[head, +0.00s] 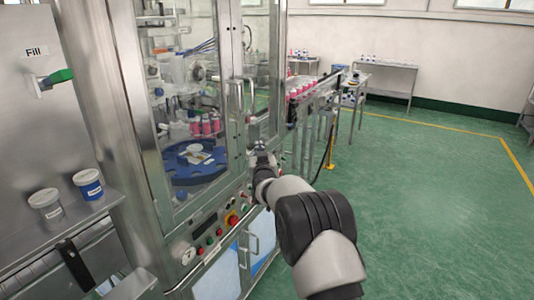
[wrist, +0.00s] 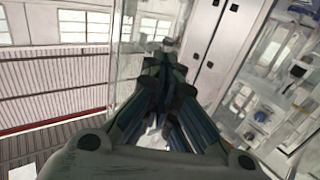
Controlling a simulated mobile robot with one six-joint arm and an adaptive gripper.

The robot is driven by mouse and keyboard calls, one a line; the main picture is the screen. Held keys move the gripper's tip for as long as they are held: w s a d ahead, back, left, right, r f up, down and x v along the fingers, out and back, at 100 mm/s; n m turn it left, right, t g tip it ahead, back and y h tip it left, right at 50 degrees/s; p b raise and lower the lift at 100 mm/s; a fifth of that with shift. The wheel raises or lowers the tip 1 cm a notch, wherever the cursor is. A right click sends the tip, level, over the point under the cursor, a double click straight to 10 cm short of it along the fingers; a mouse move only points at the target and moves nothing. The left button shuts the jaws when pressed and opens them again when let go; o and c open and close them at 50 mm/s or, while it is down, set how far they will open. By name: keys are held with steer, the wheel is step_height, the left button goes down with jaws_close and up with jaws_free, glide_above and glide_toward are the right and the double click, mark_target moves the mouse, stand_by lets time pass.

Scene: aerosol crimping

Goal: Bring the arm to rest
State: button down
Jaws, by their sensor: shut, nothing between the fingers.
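My arm reaches forward from the lower right of the head view, with its grey links and black joint cover in front of the crimping machine (head: 229,90). My gripper (head: 262,152) is at the far end of the arm, close to the machine's front near the door handle. In the wrist view my gripper (wrist: 165,75) points up the picture, its dark fingers together and nothing held. Whether it touches the machine cannot be told.
A control panel with buttons (head: 231,217) lies just below and left of the arm. Two tubs (head: 88,184) stand on a shelf at left. A conveyor with pink cans (head: 305,89) runs behind. Green floor (head: 430,200) is clear at right.

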steer(key=s+d+r+g, duration=0.2)
steer(key=s+d+r, duration=0.1)
steer(key=s, duration=0.5)
steer(key=s+d+r+g, duration=0.2)
steer(key=s+d+r, duration=0.15)
steer(key=s, duration=0.45)
steer(key=s+d+r+g, duration=0.2)
steer(key=s+r, duration=0.2)
steer(key=s, duration=0.3)
steer(key=s+d+f+g, duration=0.1)
steer(key=s+f+g, duration=0.1)
steer(key=s, duration=1.1)
steer(key=s+d+f+g, duration=0.2)
steer(key=s+f, duration=0.2)
steer(key=s, duration=0.9)
steer(key=s+d+f+g+h, duration=0.1)
steer(key=s+d+f+g, duration=0.1)
steer(key=s, duration=1.2)
steer(key=shift+f+m+g, duration=0.4)
steer(key=shift+f+g, duration=0.2)
steer(key=shift+f, duration=0.1)
steer(key=shift+d, duration=0.1)
